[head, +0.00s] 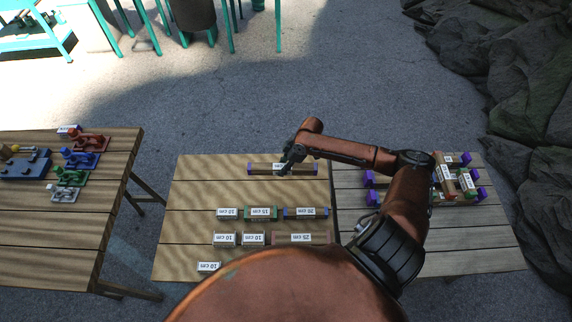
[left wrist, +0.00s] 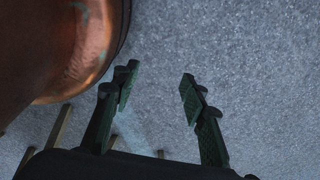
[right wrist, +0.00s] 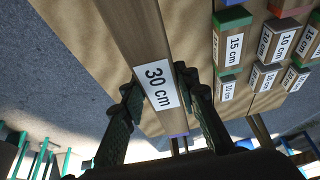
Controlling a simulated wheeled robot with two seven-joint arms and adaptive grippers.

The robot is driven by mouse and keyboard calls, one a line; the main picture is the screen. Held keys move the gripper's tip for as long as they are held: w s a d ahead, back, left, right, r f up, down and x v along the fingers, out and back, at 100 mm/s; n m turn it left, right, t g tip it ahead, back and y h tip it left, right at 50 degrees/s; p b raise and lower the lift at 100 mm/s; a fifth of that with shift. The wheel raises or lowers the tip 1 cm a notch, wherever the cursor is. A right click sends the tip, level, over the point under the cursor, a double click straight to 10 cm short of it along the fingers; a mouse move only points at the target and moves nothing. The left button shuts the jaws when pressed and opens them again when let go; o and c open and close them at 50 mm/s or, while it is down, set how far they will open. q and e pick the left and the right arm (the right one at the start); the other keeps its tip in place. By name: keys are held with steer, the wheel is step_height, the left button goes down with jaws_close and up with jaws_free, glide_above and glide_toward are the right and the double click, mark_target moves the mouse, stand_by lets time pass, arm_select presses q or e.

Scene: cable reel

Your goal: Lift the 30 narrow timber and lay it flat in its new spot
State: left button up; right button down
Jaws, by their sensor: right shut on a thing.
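The 30 cm timber (head: 260,170), a long brown bar with purple-blue ends and a white label, is at the far edge of the middle table (head: 195,188). My right gripper (head: 287,165) comes from above and is shut on it near its middle. In the right wrist view the timber (right wrist: 132,36) runs between the fingers (right wrist: 160,88), with its "30 cm" label facing up. I cannot tell whether it touches the table. My left gripper (left wrist: 158,92) is open and empty over grey ground in the left wrist view; the head view does not show it.
Shorter labelled timbers, among them a 20 cm (head: 305,213), a 15 cm (head: 261,213) and a 25 cm (head: 300,239), lie in rows nearer me. The right table (head: 480,245) holds purple clamps (head: 480,192) and timber. The left table (head: 50,225) holds coloured clamps.

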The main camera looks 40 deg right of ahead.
steer(key=shift+d+f, duration=0.15)
steer(key=shift+d, duration=0.35)
steer(key=shift+s+d+f+b, duration=0.1)
steer(key=shift+f+b, duration=0.2)
steer(key=shift+f, duration=0.05)
step_height(320, 180, down, 7)
steer(key=b, duration=0.6)
steer(key=shift+r+b, duration=0.15)
steer(key=shift+b, duration=0.15)
steer(key=shift+f+b, duration=0.55)
steer(key=shift+f, duration=1.3)
arm_select(q)
steer(key=s+f, duration=0.3)
steer(key=f, duration=0.5)
steer(key=shift+g, duration=0.3)
steer(key=shift+r+p, duration=0.25)
steer(key=shift+p, duration=0.1)
steer(key=shift+s+f+b, duration=0.2)
steer(key=shift+f+b, duration=0.15)
steer(key=shift+f, duration=0.05)
arm_select(e)
steer(key=shift+f, duration=0.8)
steer(key=c, duration=1.4)
jaws_free()
